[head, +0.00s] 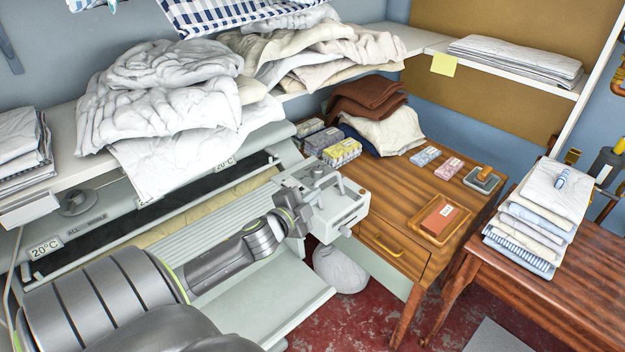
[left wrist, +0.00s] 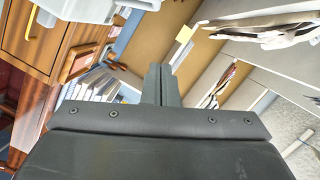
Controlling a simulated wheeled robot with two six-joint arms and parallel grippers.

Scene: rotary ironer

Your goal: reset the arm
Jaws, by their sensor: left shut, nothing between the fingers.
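My left arm comes in from the lower left of the head view and reaches over the rotary ironer (head: 215,213). My left gripper (head: 297,217) is at the arm's far end, in front of the ironer's pale end housing (head: 345,208). I cannot tell whether it touches the housing. In the left wrist view the gripper's fingers (left wrist: 158,82) are together with nothing between them. My right gripper is not in view.
Crumpled white laundry (head: 160,95) is heaped on the shelf above the ironer. A wooden table (head: 395,190) with small boxes and folded cloths stands to the right. A stack of folded linen (head: 535,220) lies on a brown bench (head: 530,285). A pale sack (head: 340,270) is on the red floor.

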